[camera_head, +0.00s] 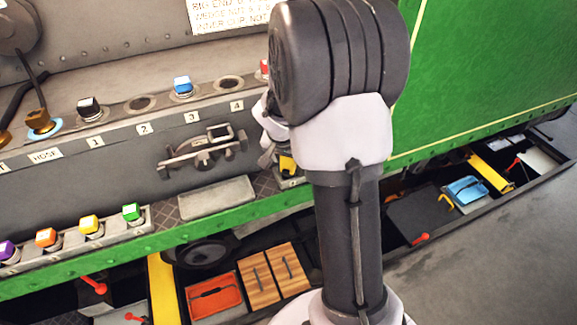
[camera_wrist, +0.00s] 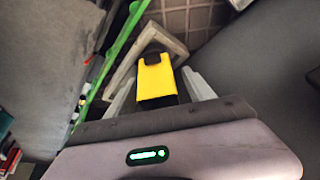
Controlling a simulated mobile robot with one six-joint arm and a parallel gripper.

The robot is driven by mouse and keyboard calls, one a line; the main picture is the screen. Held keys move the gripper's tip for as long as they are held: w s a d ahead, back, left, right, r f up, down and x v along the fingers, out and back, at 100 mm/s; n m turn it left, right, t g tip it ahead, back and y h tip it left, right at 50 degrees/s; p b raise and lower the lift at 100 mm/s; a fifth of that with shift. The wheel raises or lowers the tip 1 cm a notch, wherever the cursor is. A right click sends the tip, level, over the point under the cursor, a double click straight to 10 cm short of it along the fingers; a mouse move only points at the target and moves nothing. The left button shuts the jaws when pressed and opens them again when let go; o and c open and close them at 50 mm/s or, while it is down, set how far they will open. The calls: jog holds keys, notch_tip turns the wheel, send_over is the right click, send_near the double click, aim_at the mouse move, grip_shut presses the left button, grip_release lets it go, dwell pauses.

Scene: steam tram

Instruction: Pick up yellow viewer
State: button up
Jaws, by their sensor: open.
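The yellow viewer (camera_wrist: 156,78) has a yellow body with a dark end piece. In the wrist view it lies between the two grey fingers of my gripper (camera_wrist: 160,88), which are spread on either side of it. Whether either finger touches it I cannot tell. In the head view only a small part of the yellow viewer (camera_head: 288,165) shows beside my arm, close above the green-edged ledge. My gripper is mostly hidden behind my arm there. A pale frame or tray edge (camera_wrist: 165,35) shows around the viewer's far end.
A grey empty tray (camera_head: 216,197) lies on the ledge left of the viewer. A metal latch-like fitting (camera_head: 203,150) is on the panel above it. Several coloured knob-like cubes stand in rows at left. The green side wall (camera_head: 480,70) rises at right. Open drawers with tools lie below.

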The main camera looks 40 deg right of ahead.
jog(key=shift+r, duration=0.15)
grip_shut()
jog(key=shift+r, duration=0.1)
